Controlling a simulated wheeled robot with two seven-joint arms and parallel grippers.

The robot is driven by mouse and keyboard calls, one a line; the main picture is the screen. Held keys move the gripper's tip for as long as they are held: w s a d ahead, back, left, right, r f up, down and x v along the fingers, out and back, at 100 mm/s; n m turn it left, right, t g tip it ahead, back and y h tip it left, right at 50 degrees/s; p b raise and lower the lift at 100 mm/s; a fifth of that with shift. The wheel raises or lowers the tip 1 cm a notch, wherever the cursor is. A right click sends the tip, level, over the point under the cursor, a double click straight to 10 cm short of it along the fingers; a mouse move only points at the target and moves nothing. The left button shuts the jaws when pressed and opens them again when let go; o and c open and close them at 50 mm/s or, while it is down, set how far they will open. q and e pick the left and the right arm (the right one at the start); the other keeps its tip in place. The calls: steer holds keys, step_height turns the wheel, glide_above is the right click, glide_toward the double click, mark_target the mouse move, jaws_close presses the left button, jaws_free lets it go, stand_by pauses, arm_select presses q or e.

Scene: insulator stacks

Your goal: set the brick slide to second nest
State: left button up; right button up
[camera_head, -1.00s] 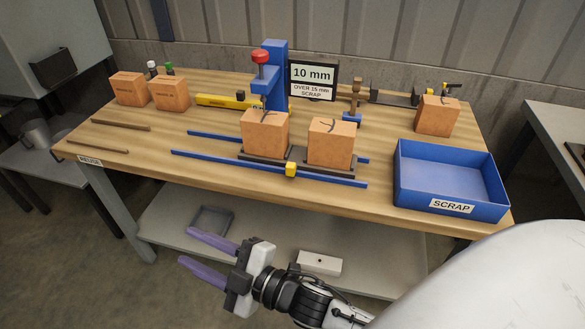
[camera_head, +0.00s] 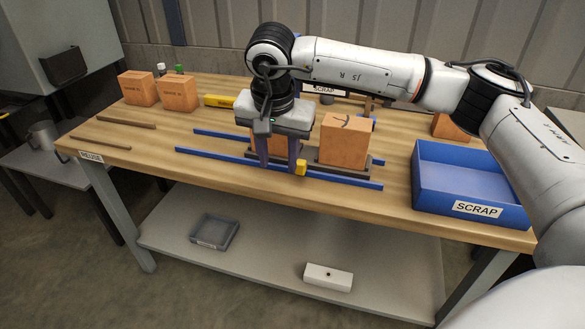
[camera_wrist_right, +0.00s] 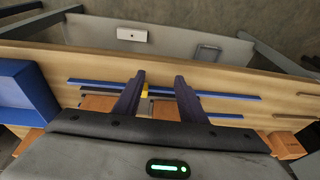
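The brick slide is a dark carriage (camera_head: 375,161) on two blue rails (camera_head: 230,161), carrying two orange bricks. The right brick (camera_head: 344,142) shows clearly. The left brick is mostly hidden behind my right gripper (camera_head: 279,168). The slide's yellow knob (camera_head: 301,168) is at its front, beside the gripper's right finger. In the right wrist view, the right gripper (camera_wrist_right: 160,82) has its purple fingers apart, with the yellow knob (camera_wrist_right: 145,91) showing between them, near the left one. Whether the fingers touch the knob is unclear. My left gripper is not in view.
The blue SCRAP bin (camera_head: 470,185) stands at the table's right front. Two bricks (camera_head: 138,90) (camera_head: 177,94) are at the back left, near a yellow tool (camera_head: 218,101). Brown strips (camera_head: 126,122) lie on the left. My arm hides much of the back fixture.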

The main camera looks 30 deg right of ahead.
steer(key=h, duration=0.2)
glide_toward(300, 163)
steer(key=x, duration=0.9)
steer(key=shift+d+f, duration=0.1)
steer(key=shift+f, duration=0.15)
jaws_close()
